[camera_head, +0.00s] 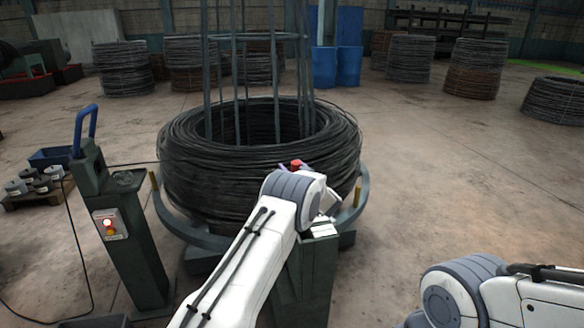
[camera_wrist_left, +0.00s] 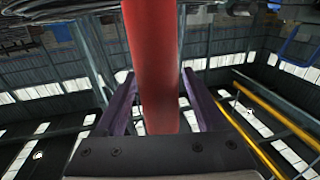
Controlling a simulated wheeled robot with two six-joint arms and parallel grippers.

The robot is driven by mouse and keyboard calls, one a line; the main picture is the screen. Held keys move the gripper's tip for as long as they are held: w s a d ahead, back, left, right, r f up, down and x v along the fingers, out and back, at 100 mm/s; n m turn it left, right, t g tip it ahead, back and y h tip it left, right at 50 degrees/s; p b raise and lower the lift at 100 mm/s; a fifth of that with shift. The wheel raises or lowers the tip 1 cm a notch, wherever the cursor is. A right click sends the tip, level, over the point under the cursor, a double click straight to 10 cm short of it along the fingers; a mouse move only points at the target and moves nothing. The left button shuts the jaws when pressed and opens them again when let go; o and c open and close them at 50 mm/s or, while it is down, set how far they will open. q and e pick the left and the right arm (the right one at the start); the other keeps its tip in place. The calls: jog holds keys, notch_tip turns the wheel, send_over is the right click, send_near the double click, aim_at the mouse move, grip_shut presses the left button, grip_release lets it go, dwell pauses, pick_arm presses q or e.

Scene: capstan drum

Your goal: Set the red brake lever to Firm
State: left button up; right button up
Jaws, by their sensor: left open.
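The red brake lever shows as a small red tip (camera_head: 296,163) above my left arm in the head view; the arm hides the rest of it. In the left wrist view the red lever (camera_wrist_left: 152,50) is a thick upright bar in the middle. My left gripper (camera_wrist_left: 158,78) is open, with one purple finger on each side of the lever. I cannot tell whether either finger touches it. No Firm mark can be read. My right arm shows at the lower right, its gripper out of frame.
A large wire coil (camera_head: 210,170) sits on a round base in front of me. At left stands a grey post (camera_head: 135,245) with a blue lever (camera_head: 86,125) and a red button box (camera_head: 110,225). A cable lies on the floor. Open floor (camera_head: 450,160) lies to the right.

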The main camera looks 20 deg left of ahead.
pick_arm(q)
grip_shut()
dwell(1.3)
